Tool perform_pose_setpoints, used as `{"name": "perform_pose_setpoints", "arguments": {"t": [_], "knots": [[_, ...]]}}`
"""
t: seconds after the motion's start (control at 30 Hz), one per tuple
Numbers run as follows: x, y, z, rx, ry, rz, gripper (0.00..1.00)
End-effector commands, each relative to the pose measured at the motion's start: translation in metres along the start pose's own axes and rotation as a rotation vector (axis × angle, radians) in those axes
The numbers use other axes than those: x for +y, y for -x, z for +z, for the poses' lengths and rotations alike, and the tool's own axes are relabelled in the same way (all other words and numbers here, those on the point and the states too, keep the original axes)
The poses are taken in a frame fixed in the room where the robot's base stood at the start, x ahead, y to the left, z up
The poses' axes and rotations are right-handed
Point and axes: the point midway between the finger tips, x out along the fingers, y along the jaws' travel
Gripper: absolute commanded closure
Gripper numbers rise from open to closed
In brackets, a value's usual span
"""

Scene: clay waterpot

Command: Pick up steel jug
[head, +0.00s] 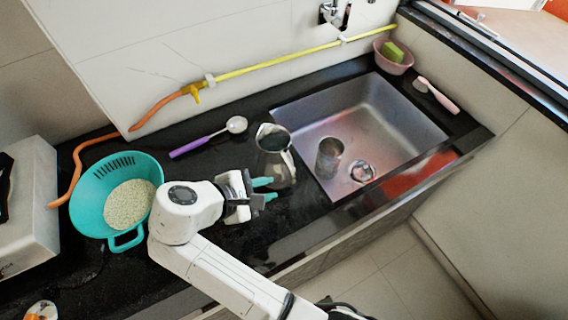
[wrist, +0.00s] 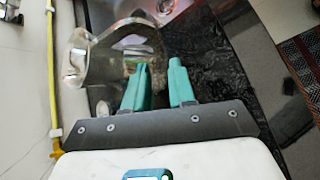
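The steel jug (head: 280,168) stands upright on the black counter just left of the sink, its open mouth facing up. Its shiny metal also shows in the wrist view (wrist: 104,60), ahead and left of my fingers. My gripper (head: 268,189) is at the jug's lower left side in the head view. I cannot tell whether a finger touches the jug. The fingertips partly overlap the jug's lower side in the head view.
The steel sink (head: 400,115) is right of the jug and holds a metal cup (head: 329,158). A purple-handled ladle (head: 205,138) lies behind my gripper. A teal colander (head: 90,185) with grains sits left. Counter in front of the jug is clear.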

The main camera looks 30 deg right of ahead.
Motion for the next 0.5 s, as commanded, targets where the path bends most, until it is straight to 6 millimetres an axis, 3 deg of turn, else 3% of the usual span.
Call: {"name": "perform_pose_setpoints", "arguments": {"t": [0.13, 0.5], "knots": [[0.000, -0.024, 0.005, 0.002, -0.002, -0.003, 0.76], [0.002, -0.058, 0.014, 0.004, -0.005, -0.004, 0.76]]}}
